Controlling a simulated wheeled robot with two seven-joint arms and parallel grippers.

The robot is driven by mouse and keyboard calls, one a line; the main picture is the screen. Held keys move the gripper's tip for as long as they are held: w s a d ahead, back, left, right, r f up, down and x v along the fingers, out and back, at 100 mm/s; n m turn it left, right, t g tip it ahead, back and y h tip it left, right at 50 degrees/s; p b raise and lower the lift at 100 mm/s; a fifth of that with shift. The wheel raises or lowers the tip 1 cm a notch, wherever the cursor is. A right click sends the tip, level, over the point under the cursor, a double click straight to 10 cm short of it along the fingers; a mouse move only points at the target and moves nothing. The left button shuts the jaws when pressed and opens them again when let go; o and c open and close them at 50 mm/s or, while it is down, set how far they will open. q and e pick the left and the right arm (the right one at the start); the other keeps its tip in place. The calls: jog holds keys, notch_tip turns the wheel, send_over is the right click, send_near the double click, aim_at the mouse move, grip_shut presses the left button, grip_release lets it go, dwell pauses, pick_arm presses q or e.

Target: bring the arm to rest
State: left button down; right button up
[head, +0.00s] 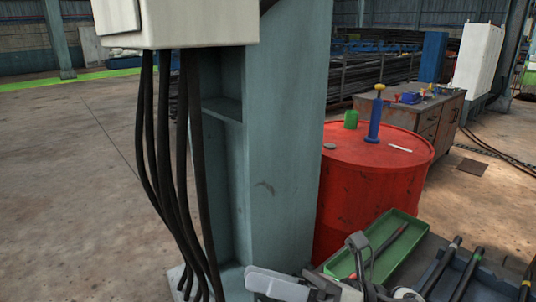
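My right gripper (357,262) is at the bottom of the head view, in grey and white parts, in front of the green tray. Its fingers are small and overlap in this view, so I cannot tell whether they are open or shut. Nothing is clearly seen held in it. Part of my white arm (277,284) lies to the left of it, cut by the bottom edge. My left gripper is not in view. The red drum (366,200) stands upright behind the gripper. On its top are a blue post with a yellow knob (375,118) and a green cylinder (351,119).
A green tray (412,228) with a rod in it sits in front of the drum. A blue-grey tray (432,270) with dark rods is right of it. A teal column (288,150) with hanging black cables (168,180) stands left. A workbench (440,120) is behind.

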jog(key=w+d+f+m+t+h, duration=0.2)
jog(key=d+f+m+t+h, duration=0.5)
jog(key=m, duration=0.8)
jog(key=w+d+f+m+t+h, duration=0.25)
jog(key=f+m+t+h, duration=0.4)
jog(key=m, duration=0.85)
jog(key=s+d+f+m+g+h, duration=0.2)
jog(key=s+f+m, duration=0.3)
jog(key=f, duration=0.3)
jog(key=s+d+f+m+g+h, duration=0.2)
jog(key=s+d+f+m+g, duration=0.1)
jog(key=s+f+m, duration=0.2)
notch_tip(320, 180, down, 3)
jog(key=shift+s+r+m, duration=0.15)
jog(key=shift+s+m, duration=0.2)
jog(key=shift+m, duration=0.65)
jog(key=shift+h, duration=0.25)
